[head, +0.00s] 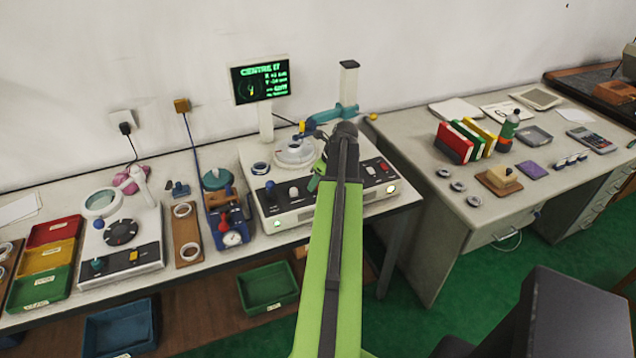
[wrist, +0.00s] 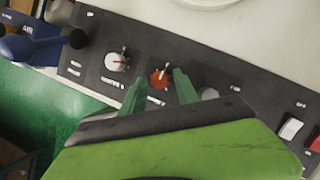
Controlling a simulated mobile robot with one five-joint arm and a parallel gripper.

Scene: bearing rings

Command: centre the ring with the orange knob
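The orange knob (wrist: 160,78) is on the dark control panel, between the white knob (wrist: 117,62) and a grey knob (wrist: 208,93). My gripper (wrist: 159,75) has its two green fingers apart, one on each side of the orange knob, with gaps showing; I cannot tell how deep they reach. In the head view my gripper (head: 315,184) is low over the panel front, and the arm hides the orange knob. The ring (head: 295,150) lies on the round plate of the measuring machine (head: 262,219), beside a yellow-tipped probe (head: 302,127).
A screen (head: 261,83) behind the machine reads "CENTRE IT" with small X and Y figures. A blue-and-red gauge stand (head: 232,238) is left of the machine. More knobs and a red switch (head: 384,166) share the panel. A second desk (head: 420,150) stands to the right.

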